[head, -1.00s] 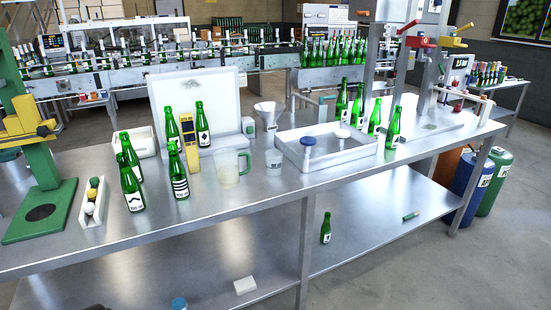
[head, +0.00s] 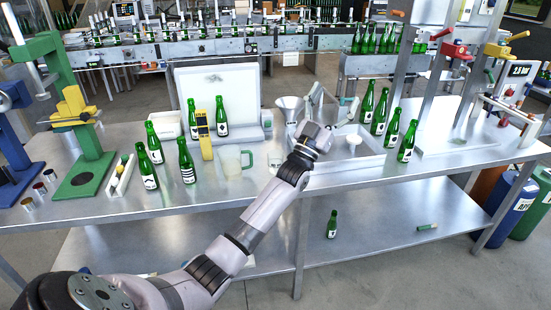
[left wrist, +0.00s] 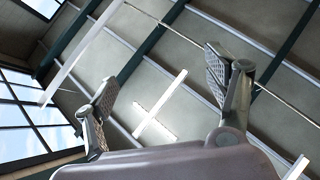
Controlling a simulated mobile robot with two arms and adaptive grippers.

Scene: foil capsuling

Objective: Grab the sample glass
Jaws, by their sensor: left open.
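A clear glass mug with a handle (head: 230,162) stands upright on the steel table, in front of the white panel. A smaller clear cup (head: 274,160) stands to its right, close beside my left arm. I cannot tell which of the two is the sample glass. My left gripper (head: 332,98) is open and empty, raised over the white tray to the right of both, fingers pointing up and away. In the left wrist view its spread fingers (left wrist: 168,85) show only ceiling and windows between them. My right gripper is not in view.
Several green bottles (head: 187,162) stand left of the mug, beside a yellow device (head: 204,135). A funnel (head: 290,108) is behind the small cup. The white tray (head: 372,162) and more bottles (head: 391,132) are at right. The front table strip is mostly clear.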

